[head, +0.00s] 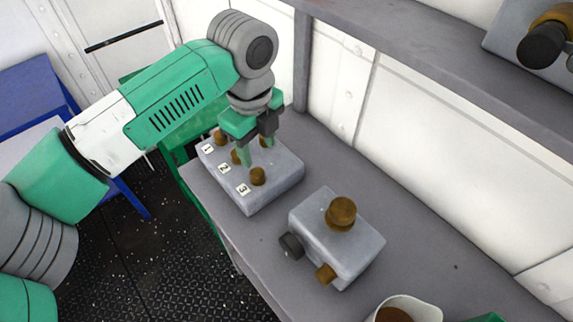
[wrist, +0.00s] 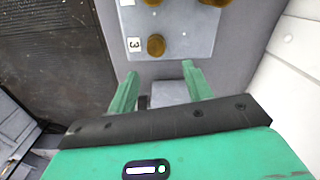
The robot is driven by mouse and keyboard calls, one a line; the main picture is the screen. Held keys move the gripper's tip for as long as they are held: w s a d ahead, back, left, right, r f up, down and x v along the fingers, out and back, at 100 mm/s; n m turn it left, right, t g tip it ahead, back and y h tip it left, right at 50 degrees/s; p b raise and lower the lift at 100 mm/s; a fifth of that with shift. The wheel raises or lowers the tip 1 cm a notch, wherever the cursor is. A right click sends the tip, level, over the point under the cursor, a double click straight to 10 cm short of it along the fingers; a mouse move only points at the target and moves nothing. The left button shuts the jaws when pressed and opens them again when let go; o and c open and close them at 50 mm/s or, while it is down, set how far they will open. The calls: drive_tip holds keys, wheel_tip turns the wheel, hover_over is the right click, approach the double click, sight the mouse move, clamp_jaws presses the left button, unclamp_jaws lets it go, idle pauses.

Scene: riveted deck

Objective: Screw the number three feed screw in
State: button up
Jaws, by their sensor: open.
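A light grey block (head: 270,192) on the bench has labels 1, 2 and 3 along one edge and several brown knobs on top. The number three feed screw (head: 257,176) has a round brown head beside label 3. In the wrist view the same screw (wrist: 155,45) lies just beyond the fingertips, roughly in line with the gap between them. My gripper (head: 257,152) points down over the block, behind the number three screw and close to the other knobs. In the wrist view its green fingers (wrist: 160,72) are apart with nothing held. How deep the screw sits is unclear.
A second grey block (head: 357,250) with a brown top knob and side knobs stands nearer on the bench (head: 430,262). A white cup (head: 425,309) is at the bottom edge. The wall and shelf (head: 450,85) run along the right; blue furniture (head: 35,90) is left.

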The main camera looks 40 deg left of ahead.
sight(257, 173)
drive_tip(key=shift+s+a, duration=0.2)
drive_tip(key=shift+a, duration=0.25)
wheel_tip(257, 173, down, 8)
drive_tip(key=shift+d+r+p, duration=0.1)
drive_tip(key=shift+p, duration=0.35)
drive_tip(key=c, duration=1)
drive_tip(key=shift+o, duration=0.2)
